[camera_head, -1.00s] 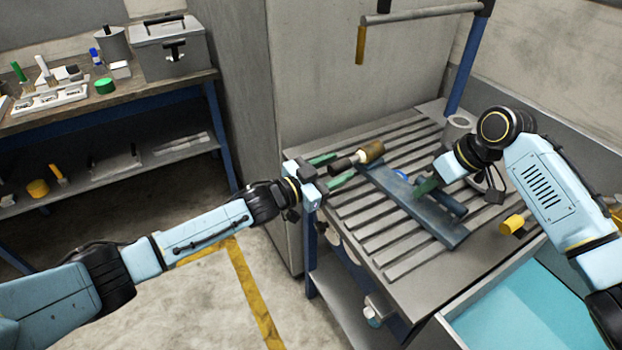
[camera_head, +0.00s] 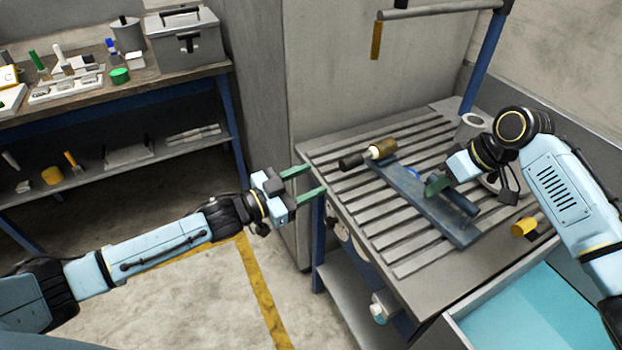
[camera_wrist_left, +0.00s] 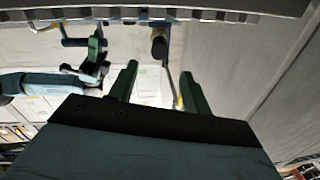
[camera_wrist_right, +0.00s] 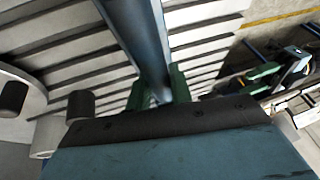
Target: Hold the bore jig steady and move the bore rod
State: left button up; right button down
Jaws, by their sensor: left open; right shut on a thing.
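The bore jig (camera_head: 420,203), a long dark-blue bar, lies diagonally on the slatted table. My right gripper (camera_head: 437,186) is shut on it; the bar also runs between the fingers in the right wrist view (camera_wrist_right: 146,40). The bore rod, which I take to be the piece with a black handle (camera_head: 351,161) and a brass-coloured cylinder (camera_head: 382,149), lies at the jig's far left end. Whether it sits inside the jig I cannot tell. My left gripper (camera_head: 307,181) is open and empty, left of the handle and apart from it. A dark round end shows ahead in the left wrist view (camera_wrist_left: 158,45).
A grey cylinder (camera_head: 472,127) and a yellow-ended piece (camera_head: 525,227) are on the table's right side. An overhead bar (camera_head: 440,12) crosses above. A teal-lined drawer (camera_head: 540,310) is open at front right. A workbench (camera_head: 110,95) stands at left.

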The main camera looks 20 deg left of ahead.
aim_at(349, 163)
pick_arm(q)
jog(key=x, duration=1.1)
jog(key=shift+f, duration=0.1)
grip_shut()
jog(key=shift+d, duration=0.1)
